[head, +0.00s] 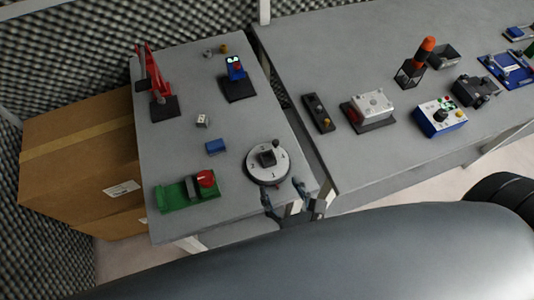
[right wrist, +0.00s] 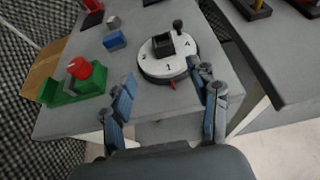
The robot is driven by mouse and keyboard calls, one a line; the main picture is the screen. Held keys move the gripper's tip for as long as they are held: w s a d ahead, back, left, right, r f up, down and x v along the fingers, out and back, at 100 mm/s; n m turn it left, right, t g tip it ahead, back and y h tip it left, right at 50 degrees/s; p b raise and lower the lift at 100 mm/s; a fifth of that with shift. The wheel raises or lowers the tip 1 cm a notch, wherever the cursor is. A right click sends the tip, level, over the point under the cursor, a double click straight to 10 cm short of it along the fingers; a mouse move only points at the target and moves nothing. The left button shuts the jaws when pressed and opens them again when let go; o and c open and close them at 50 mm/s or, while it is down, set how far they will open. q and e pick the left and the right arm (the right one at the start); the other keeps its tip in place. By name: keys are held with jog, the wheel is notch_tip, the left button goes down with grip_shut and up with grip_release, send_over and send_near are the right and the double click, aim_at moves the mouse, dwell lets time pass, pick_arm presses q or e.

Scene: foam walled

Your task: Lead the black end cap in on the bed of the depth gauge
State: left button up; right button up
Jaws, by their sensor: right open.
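A black square block (head: 267,158) with a recess sits on top of a round white dial (head: 255,177) marked with numbers; it also shows in the right wrist view (right wrist: 162,44). I cannot tell whether this block is or holds the black end cap. A green bed (head: 172,197) with a grey block and a red knob (head: 205,178) stands at the table's front left; no label marks it as the depth gauge. My right gripper (head: 282,192) is open and empty at the near side of the dial, with its fingers spread apart. My left gripper is not in view.
A small blue block (head: 216,146) and a pale cube (head: 202,121) lie on the table. A red press (head: 160,90) and a blue device (head: 236,75) stand behind. A second table on the right carries several devices. A cardboard box (head: 85,145) stands left.

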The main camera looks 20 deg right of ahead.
aim_at(271, 163)
jog(key=x, duration=0.5)
jog(key=shift+p, duration=0.4)
jog(key=x, duration=0.1)
jog(key=p+x, duration=0.1)
jog(key=x, duration=0.3)
jog(key=shift+d+p, duration=0.35)
jog(key=shift+w+f, duration=0.1)
jog(key=shift+w, duration=0.1)
jog(key=shift+s, duration=0.1)
jog(key=c, duration=1.1)
